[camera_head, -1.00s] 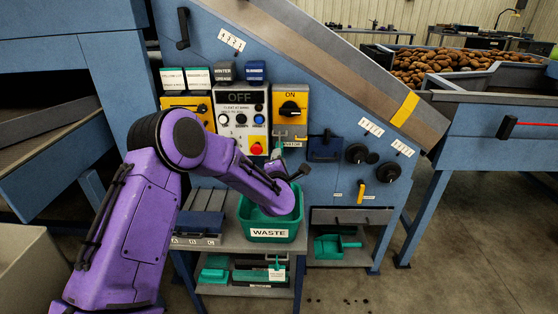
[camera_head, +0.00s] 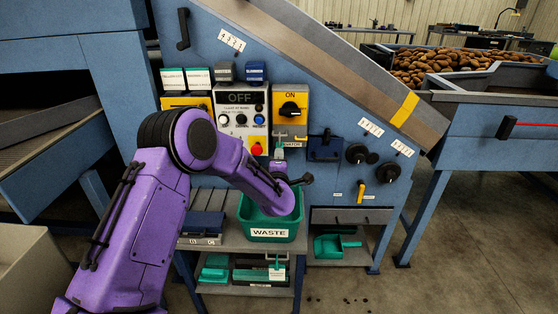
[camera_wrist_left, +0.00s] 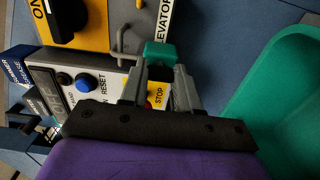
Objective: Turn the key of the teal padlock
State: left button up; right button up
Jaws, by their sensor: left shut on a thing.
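The teal padlock (camera_wrist_left: 160,53) is between the fingertips of my left gripper (camera_wrist_left: 160,78) in the left wrist view. The fingers stand on both sides of its body and are shut on it. Its grey shackle is beside the grey metal loop (camera_wrist_left: 121,48) below the yellow switch plate. In the head view the padlock (camera_head: 280,147) is small, below the yellow ON switch (camera_head: 290,102). I cannot make out its key. My right gripper is in neither view.
The control panel (camera_head: 240,97) with buttons and a red stop button (camera_head: 256,147) is close to the gripper. A green WASTE bin (camera_head: 272,232) stands under my left arm. A blue handle block (camera_head: 324,147) is to the right.

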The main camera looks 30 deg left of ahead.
pick_arm(q)
jog(key=o, duration=1.1)
jog(key=shift+c, duration=0.2)
jog(key=shift+s, duration=0.1)
jog(key=b+v, duration=0.1)
jog(key=v, duration=0.9)
jog(key=shift+s, duration=0.15)
jog(key=shift+d+f, duration=0.1)
jog(key=shift+d, duration=0.05)
